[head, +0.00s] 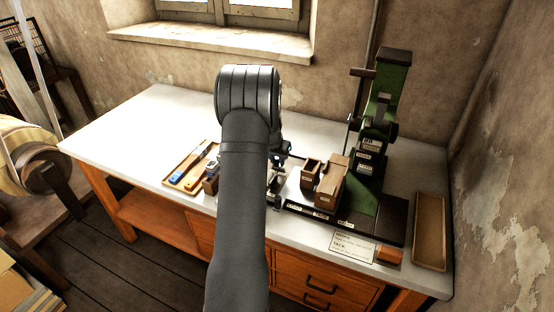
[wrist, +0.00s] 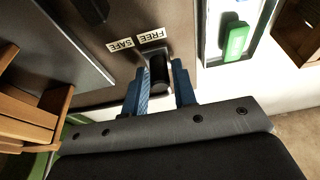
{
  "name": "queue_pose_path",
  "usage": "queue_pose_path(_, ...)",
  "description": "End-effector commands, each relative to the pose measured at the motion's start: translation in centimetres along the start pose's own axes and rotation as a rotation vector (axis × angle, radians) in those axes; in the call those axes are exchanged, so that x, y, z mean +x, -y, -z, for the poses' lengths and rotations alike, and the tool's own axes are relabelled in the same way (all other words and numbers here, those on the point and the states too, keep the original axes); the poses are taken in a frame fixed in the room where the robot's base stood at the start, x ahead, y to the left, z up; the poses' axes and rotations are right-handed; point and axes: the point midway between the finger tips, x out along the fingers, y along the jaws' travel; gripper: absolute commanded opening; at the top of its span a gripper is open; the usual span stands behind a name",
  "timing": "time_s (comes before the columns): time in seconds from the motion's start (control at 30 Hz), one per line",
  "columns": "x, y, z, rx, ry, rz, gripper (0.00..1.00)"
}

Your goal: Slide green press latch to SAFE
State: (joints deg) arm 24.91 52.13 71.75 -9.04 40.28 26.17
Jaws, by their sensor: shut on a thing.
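The green press (head: 385,95) stands at the back right of the bench in the head view, with a tall green lever frame and small labels. In the wrist view a dark latch knob (wrist: 159,72) sits in a plate, beside the FREE label (wrist: 152,36). The SAFE label (wrist: 120,44) is just left of it. My gripper (wrist: 158,66) has its two blue fingers on either side of the knob and is shut on it. In the head view my arm hides the gripper and the knob.
A tray (head: 172,184) with a blue item lies left of my arm. An empty brown tray (head: 430,232) is at the right edge. A green piece (wrist: 235,40) shows at the wrist view's upper right. The bench's left is clear.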

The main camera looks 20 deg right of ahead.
Motion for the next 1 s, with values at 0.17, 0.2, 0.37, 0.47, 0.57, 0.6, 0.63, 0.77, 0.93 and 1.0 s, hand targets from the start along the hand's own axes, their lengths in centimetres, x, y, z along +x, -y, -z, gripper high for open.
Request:
queue_pose_path(0.17, 0.0, -0.1, 0.0, 0.0, 0.0, 0.0, 0.12)
queue_pose_path(0.2, 0.0, -0.1, 0.0, 0.001, 0.0, 0.0, 0.12)
queue_pose_path(0.37, 0.0, -0.7, 0.1, 0.002, -0.001, 0.0, 0.12)
queue_pose_path(0.47, -0.1, -1.1, 0.1, 0.002, -0.001, 0.0, 0.12)
queue_pose_path(0.57, -0.1, -1.5, 0.1, 0.001, -0.001, 0.001, 0.12)
queue_pose_path(0.6, -0.1, -1.6, 0.1, 0.001, -0.001, 0.001, 0.12)
queue_pose_path(0.63, -0.1, -1.7, 0.1, 0.001, -0.002, 0.001, 0.12)
queue_pose_path(0.77, -0.1, -2.3, 0.1, 0.002, -0.002, 0.001, 0.12)
queue_pose_path(0.93, -0.1, -2.9, 0.1, 0.001, -0.002, 0.001, 0.11)
queue_pose_path(1.0, -0.1, -3.0, 0.1, 0.001, -0.002, 0.001, 0.12)
